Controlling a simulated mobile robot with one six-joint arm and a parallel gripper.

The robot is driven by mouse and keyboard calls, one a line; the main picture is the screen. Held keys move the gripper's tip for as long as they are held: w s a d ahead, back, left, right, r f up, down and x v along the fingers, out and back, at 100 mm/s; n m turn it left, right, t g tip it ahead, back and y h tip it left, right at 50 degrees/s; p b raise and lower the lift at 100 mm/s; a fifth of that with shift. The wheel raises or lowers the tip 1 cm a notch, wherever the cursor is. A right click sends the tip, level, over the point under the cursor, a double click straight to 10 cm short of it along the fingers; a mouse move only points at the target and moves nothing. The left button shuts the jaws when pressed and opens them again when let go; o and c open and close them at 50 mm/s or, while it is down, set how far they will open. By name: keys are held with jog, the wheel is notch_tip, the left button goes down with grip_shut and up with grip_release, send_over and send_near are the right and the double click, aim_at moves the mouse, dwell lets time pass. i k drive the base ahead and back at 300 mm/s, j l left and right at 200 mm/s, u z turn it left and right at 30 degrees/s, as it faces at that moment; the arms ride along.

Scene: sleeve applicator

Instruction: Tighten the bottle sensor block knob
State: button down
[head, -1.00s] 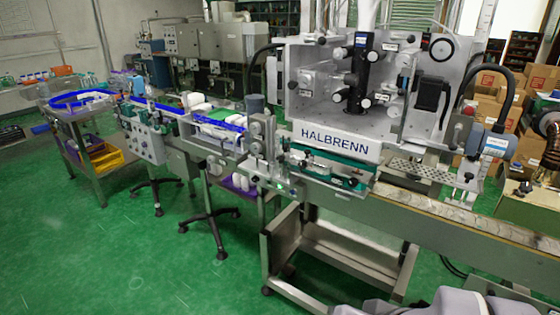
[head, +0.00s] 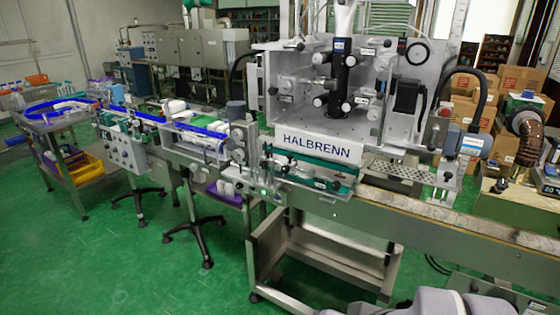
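The HALBRENN sleeve applicator (head: 316,147) stands at the centre right in the head view, over a long conveyor (head: 450,212). Small blocks and fittings (head: 262,170) sit along the conveyor at the machine's left front. My gripper is not in view; only pale links of my arm show at the bottom right.
A feeding conveyor with white bottles (head: 174,107) and a control box (head: 121,153) runs left. A steel undershelf frame (head: 318,262) stands below the applicator. The green floor (head: 120,265) at front left is open.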

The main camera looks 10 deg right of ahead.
aim_at(264, 164)
jog(key=i+j+z, duration=0.1)
jog(key=i+j, duration=0.15)
jog(key=j, duration=0.15)
jog(key=i+j+z, duration=0.1)
jog(key=i+j, duration=0.15)
jog(key=j, duration=0.15)
jog(key=i+j+z, duration=0.1)
jog(key=j, duration=0.3)
jog(key=i+j+z, duration=0.1)
jog(key=i+j, duration=0.2)
jog(key=j, duration=0.15)
jog(key=i+j+z, duration=0.1)
jog(key=j, duration=0.35)
jog(key=i+j+z, duration=0.1)
jog(key=i+j, duration=0.2)
jog(key=j, duration=0.15)
jog(key=i+j+z, duration=0.1)
jog(key=j, duration=0.4)
jog(key=i+j+z, duration=0.1)
jog(key=j, duration=0.4)
jog(key=i, duration=0.1)
